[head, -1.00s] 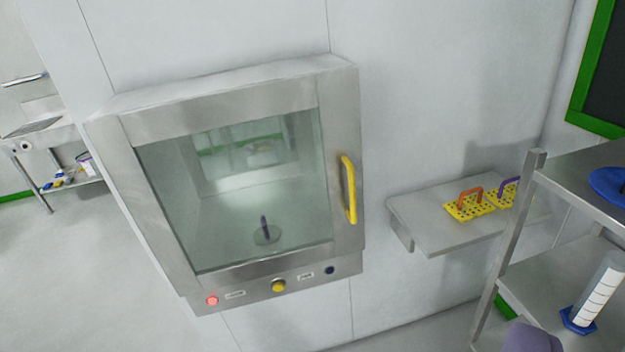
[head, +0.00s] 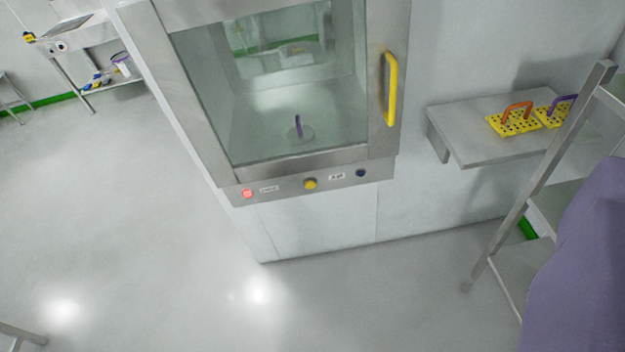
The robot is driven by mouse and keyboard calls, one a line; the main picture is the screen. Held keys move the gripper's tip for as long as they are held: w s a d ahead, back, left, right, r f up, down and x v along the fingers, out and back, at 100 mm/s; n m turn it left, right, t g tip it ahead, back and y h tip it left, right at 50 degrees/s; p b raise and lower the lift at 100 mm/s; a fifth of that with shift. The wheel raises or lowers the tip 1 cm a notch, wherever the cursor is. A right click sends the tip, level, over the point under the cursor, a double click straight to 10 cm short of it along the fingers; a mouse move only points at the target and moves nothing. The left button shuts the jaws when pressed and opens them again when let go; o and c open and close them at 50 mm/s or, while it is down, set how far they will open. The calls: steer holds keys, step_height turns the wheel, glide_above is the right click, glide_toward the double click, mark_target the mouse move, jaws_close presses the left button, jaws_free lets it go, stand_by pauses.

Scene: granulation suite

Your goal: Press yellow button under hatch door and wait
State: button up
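The hatch door (head: 222,110) is a steel frame with a glass pane and a yellow handle (head: 391,88) on its right side, and it looks shut. On the steel panel below the door, the yellow button (head: 310,184) sits in the middle. A lit red lamp (head: 247,193) is to its left and a dark blue, unlit round (head: 361,173) to its right. Behind the glass, a small object with an upright purple handle (head: 298,127) stands on the hatch floor. My gripper is not in view.
A wall shelf (head: 463,151) right of the hatch holds yellow perforated trays (head: 514,124) with orange and purple handles. A steel rack (head: 537,182) stands at the right. A purple shape (head: 580,262) fills the lower right. The floor (head: 150,215) before the hatch is clear.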

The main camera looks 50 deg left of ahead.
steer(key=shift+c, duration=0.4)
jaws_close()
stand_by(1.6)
